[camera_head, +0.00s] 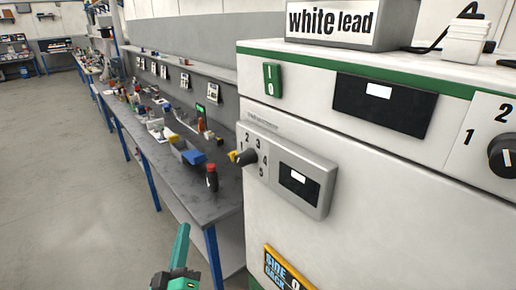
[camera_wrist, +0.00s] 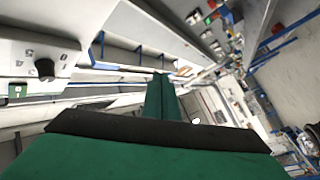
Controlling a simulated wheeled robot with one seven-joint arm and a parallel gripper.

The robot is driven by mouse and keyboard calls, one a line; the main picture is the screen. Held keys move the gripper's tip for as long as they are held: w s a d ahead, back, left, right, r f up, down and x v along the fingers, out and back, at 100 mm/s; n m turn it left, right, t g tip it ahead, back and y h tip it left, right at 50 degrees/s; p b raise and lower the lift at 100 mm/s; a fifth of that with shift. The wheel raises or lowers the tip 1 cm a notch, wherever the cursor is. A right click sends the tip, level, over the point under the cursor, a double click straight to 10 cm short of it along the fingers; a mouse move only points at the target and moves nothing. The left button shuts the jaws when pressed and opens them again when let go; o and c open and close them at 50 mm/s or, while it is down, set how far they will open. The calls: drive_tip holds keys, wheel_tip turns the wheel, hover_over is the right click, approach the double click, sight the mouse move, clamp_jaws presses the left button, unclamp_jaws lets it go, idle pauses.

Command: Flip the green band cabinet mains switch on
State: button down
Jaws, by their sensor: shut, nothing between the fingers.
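The cabinet (camera_head: 262,215) is white with a green band (camera_head: 330,62) along its top edge. Its mains switch (camera_head: 272,80) is a small green rocker marked I and 0, at the upper left of the front. Which side of the rocker is pressed in is too small to tell. The switch also shows at the left edge of the wrist view (camera_wrist: 17,91). My gripper (camera_head: 183,228) has green fingers, shut and empty. It is in front of the cabinet, lower and to the left of the switch, apart from it. The shut fingers also show in the wrist view (camera_wrist: 160,78).
A grey panel (camera_head: 318,165) with a numbered dial (camera_head: 246,157) sticks out from the cabinet front below the switch. A dark display (camera_head: 385,105) is right of the switch. A "white lead" box (camera_head: 340,24) stands on top. A cluttered workbench (camera_head: 178,180) runs along the left.

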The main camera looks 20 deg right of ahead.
sight(272, 65)
wheel_tip(272, 65, up, 23)
drive_tip(key=d+m+g+h, duration=0.1)
drive_tip(key=m+g+h, duration=0.3)
drive_tip(key=m+h, duration=0.45)
drive_tip(key=s+d+r+m+g+h, duration=0.1)
drive_tip(key=s+r+m+g, duration=0.3)
drive_tip(key=r, duration=0.4)
drive_tip(key=s+d+r+m+g+h, duration=0.2)
drive_tip(key=s+d+r+m+g, duration=0.1)
drive_tip(key=s+r+m+g, duration=0.2)
wheel_tip(272, 65, up, 3)
drive_tip(key=shift+s+d+f+m, duration=0.15)
drive_tip(key=shift+s+m, duration=0.2)
drive_tip(key=shift+s, duration=0.45)
drive_tip(key=shift+d+h, duration=0.15)
drive_tip(key=shift+h, duration=0.1)
drive_tip(key=x, duration=1.3)
drive_tip(key=shift+w+d, duration=0.15)
drive_tip(key=shift+w, duration=0.1)
